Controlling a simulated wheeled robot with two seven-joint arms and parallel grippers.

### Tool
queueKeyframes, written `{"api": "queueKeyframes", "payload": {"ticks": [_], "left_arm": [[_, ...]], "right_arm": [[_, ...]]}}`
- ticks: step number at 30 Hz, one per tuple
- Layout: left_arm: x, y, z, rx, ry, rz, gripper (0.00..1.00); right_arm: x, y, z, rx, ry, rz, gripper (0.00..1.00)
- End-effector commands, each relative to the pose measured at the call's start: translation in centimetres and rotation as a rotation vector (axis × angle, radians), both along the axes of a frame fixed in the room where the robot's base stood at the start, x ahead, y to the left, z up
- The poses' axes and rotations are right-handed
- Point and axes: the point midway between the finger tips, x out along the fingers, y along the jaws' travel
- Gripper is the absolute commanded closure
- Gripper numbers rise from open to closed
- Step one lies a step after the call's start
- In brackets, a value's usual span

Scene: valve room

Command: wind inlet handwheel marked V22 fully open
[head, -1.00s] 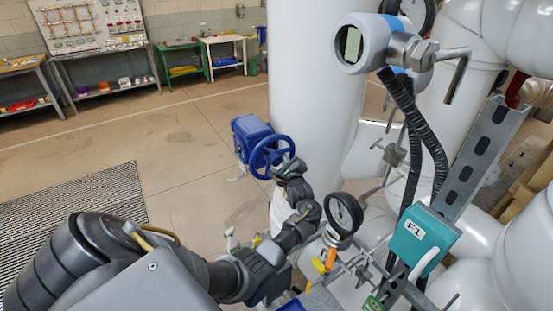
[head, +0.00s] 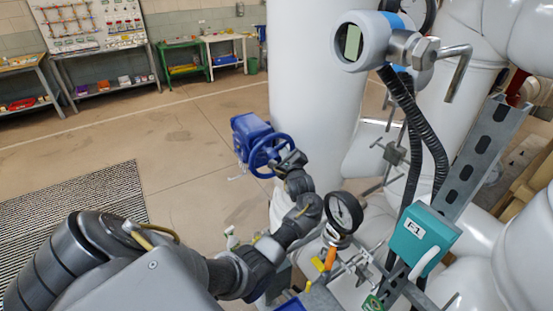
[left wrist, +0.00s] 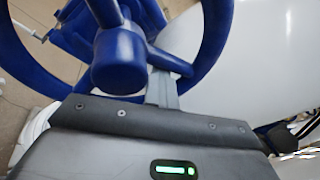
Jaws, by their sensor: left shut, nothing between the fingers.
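A blue handwheel (head: 252,160) sits on a blue valve body (head: 248,130) in front of a thick white column in the head view. Its hub (left wrist: 119,62), spokes and part of its rim fill the upper left wrist view. No V22 marking is readable. My left gripper (head: 287,161) is at the wheel's right side, shut and empty. In the left wrist view the grey fingers of my left gripper (left wrist: 162,90) reach inside the rim, close to the lower right spoke. I cannot tell if they touch it. My right gripper is not in view.
A teal labelled box (head: 420,238), black hoses and white pipes crowd the right. Open floor (head: 180,150) lies left of the valve, with benches at the back wall.

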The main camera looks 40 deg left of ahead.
Motion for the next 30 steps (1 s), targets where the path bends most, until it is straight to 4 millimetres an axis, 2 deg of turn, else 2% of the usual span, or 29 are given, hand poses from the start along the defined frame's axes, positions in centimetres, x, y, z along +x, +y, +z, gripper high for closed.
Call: {"api": "queueKeyframes", "payload": {"ticks": [1,11,19,30], "left_arm": [[0.0,0.1,0.6,0.003,-0.007,0.000,1.00],[-0.1,0.1,0.7,0.002,-0.004,0.000,1.00],[-0.9,0.4,2.1,0.003,-0.005,0.001,1.00],[-1.2,0.5,2.4,0.003,-0.005,0.003,1.00]], "right_arm": [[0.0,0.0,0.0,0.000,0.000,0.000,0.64],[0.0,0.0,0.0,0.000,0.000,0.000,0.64],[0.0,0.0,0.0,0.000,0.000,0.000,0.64],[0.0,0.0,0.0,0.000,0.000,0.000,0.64]]}}
